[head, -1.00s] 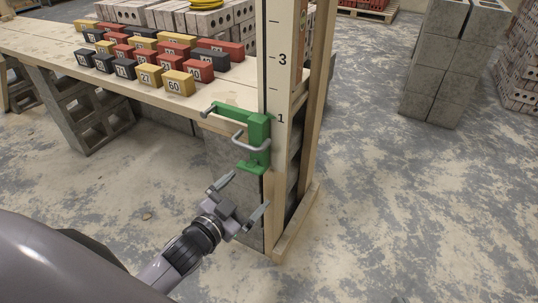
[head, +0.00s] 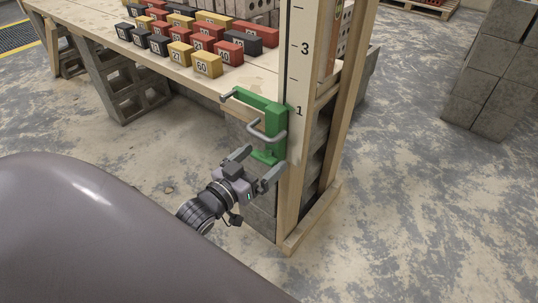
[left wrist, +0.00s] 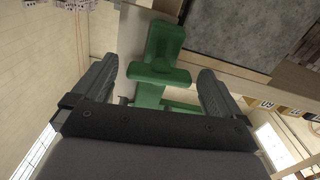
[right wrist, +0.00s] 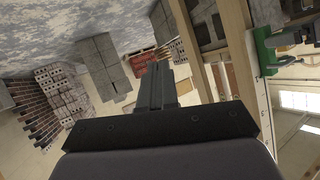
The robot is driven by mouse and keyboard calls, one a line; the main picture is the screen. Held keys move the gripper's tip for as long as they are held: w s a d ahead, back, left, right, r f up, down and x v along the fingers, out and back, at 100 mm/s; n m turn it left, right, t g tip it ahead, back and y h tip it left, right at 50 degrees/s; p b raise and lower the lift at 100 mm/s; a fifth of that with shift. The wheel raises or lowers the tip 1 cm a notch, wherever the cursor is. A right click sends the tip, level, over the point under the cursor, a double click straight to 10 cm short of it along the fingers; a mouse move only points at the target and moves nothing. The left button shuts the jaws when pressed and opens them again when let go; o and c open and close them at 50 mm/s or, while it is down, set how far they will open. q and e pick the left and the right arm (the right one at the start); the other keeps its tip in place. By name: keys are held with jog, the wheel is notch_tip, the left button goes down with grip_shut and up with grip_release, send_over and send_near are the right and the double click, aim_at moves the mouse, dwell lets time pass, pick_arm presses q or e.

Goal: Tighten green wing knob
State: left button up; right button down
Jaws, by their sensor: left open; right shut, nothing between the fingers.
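A green clamp (head: 273,112) with grey bent handles is fixed to the wooden post at the table's corner. The green wing knob (head: 264,157) is at its lower end. My left gripper (head: 257,164) is open just below the knob, its fingers on either side of it. In the left wrist view the knob (left wrist: 160,76) lies between the two open fingers (left wrist: 157,80), with gaps at both sides, so no grip shows. My right gripper (right wrist: 155,68) is shut and empty, away from the clamp, whose green body (right wrist: 264,50) shows at the right wrist view's right edge.
The upright wooden post (head: 294,80) with a number scale stands right beside the clamp. Numbered red, yellow and black blocks (head: 205,65) stand on the wooden table (head: 150,68). Concrete blocks (head: 490,85) are stacked at the right. The floor between is clear.

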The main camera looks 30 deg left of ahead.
aim_at(260, 161)
pick_arm(q)
jog(key=shift+w+d+b, duration=0.15)
jog(key=shift+w+b, duration=0.25)
jog(key=shift+w, duration=1.25)
pick_arm(e)
jog(key=shift+w+a+r+y, duration=0.1)
jog(key=shift+w+a+y, duration=0.25)
jog(key=shift+a, duration=0.15)
pick_arm(q)
jog(key=c, duration=1.1)
jog(key=shift+o, duration=0.2)
jog(key=shift+r+m+p, duration=0.15)
jog(key=shift+m+p, duration=0.25)
jog(key=shift+p, duration=0.3)
jog(key=shift+m, duration=0.3)
jog(key=o, duration=1.1)
jog(key=shift+c, duration=0.2)
pick_arm(e)
jog(key=shift+s+d, duration=0.3)
jog(key=shift+d, duration=0.35)
